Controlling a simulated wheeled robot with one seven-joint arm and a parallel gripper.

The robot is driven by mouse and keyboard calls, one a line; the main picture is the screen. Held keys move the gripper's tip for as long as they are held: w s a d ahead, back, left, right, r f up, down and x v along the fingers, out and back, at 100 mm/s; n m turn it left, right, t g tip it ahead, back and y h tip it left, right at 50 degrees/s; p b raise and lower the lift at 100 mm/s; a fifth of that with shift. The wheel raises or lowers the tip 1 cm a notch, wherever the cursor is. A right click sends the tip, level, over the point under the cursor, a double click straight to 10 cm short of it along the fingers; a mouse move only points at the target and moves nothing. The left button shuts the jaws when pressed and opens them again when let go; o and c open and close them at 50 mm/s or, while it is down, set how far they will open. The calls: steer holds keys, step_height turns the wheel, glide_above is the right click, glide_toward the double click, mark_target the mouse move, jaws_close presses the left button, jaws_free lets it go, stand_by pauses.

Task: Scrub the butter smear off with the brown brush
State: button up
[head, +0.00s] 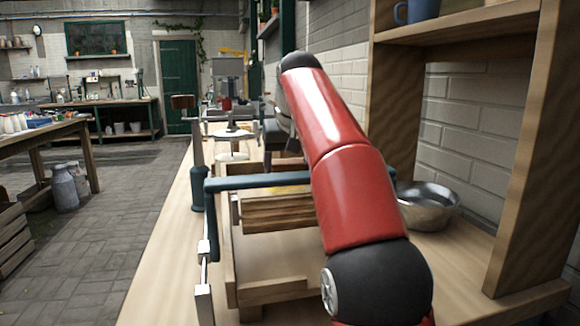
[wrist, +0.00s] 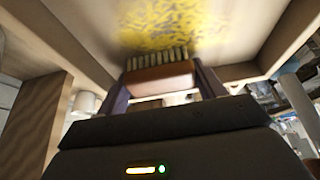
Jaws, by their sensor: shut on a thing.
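The brown brush (wrist: 160,79) with pale bristles is between the fingers of my gripper (wrist: 162,86) in the wrist view. My gripper is shut on it, and the bristles face the smear. The yellow butter smear (wrist: 178,35) is spread in streaks over a pale wooden surface. The bristle tips are at the near edge of the smear; I cannot tell if they touch it. In the head view, a small yellow patch (head: 290,190) shows inside the wooden frame, partly hidden by my red arm. The brush cannot be made out there.
A wooden frame (head: 229,255) with a dark green crossbar (head: 255,182) stands on the bench. A metal bowl (head: 428,207) is on the right, beneath a wooden shelf (head: 460,25) with a blue mug (head: 422,10). Bare bench (head: 165,265) lies at the left. The floor is open beyond.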

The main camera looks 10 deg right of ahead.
mark_target(274, 163)
steer(key=shift+a, duration=0.8)
steer(key=shift+s+f+b, duration=0.25)
steer(key=shift+s+b, duration=0.55)
steer(key=shift+s, duration=0.1)
steer(key=shift+s+f+b, duration=0.15)
steer(key=shift+s+b, duration=0.7)
steer(key=shift+s, duration=0.7)
steer(key=shift+s+b, duration=0.5)
steer(key=shift+s, duration=0.85)
steer(key=shift+a+r+p, duration=0.2)
steer(key=shift+a+p, duration=0.2)
steer(key=shift+a, duration=0.4)
steer(key=w+p, duration=0.3)
steer(key=shift+w+r, duration=0.1)
steer(key=shift+r, duration=0.1)
steer(key=shift+w+f, duration=0.2)
steer(key=shift+w, duration=2.1)
steer(key=shift+a, duration=0.75)
steer(key=shift+s+b, duration=0.4)
steer(key=shift+s, duration=0.55)
steer(key=shift+s+r+b, duration=0.1)
steer(key=shift+s+b, duration=0.35)
steer(key=shift+s, duration=0.65)
